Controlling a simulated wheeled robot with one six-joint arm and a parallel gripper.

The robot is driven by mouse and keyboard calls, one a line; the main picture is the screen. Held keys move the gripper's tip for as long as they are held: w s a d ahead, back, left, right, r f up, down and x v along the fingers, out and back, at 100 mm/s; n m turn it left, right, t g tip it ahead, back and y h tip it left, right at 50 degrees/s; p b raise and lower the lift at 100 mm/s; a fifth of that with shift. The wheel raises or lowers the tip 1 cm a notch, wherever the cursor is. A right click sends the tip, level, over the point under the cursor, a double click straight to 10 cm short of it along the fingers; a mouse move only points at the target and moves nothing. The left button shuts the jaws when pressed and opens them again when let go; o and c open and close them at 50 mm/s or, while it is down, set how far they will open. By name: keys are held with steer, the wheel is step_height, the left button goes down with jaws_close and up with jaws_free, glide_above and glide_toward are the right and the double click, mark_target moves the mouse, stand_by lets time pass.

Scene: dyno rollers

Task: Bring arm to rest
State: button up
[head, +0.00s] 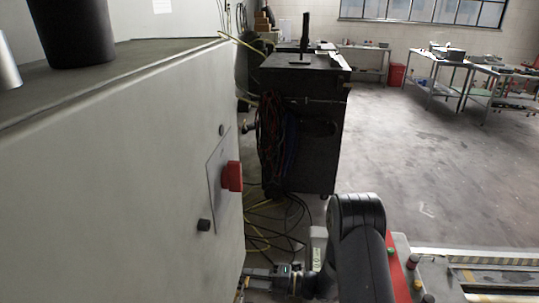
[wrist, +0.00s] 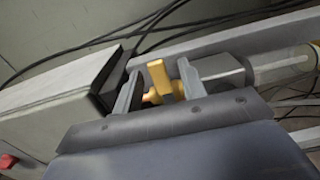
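My arm (head: 357,240) rises at the bottom centre of the head view. Its gripper (head: 247,281) points left, low beside the pale machine wall (head: 130,190). In the wrist view my gripper (wrist: 160,88) has its two grey fingers spread apart. A small yellow fitting, like a valve handle (wrist: 158,76), shows between them. A gap seems to remain around it, and I cannot tell whether either finger touches it. The fitting is hidden in the head view.
Cables (head: 283,222) lie on the floor below a dark tool cabinet (head: 312,150). A grey block (wrist: 222,72) and pipe are close to the fingers. Open floor (head: 430,160) is at the right.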

stand_by(0.5)
steer(key=s+d+b, duration=0.1)
steer(key=d+b, duration=0.1)
steer(key=d, duration=0.8)
steer(key=a+r+n+p, duration=0.1)
steer(key=a+n, duration=0.1)
steer(key=a, duration=0.8)
steer(key=shift+w+n, duration=0.3)
steer(key=shift+w, duration=0.15)
steer(key=shift+r, duration=0.1)
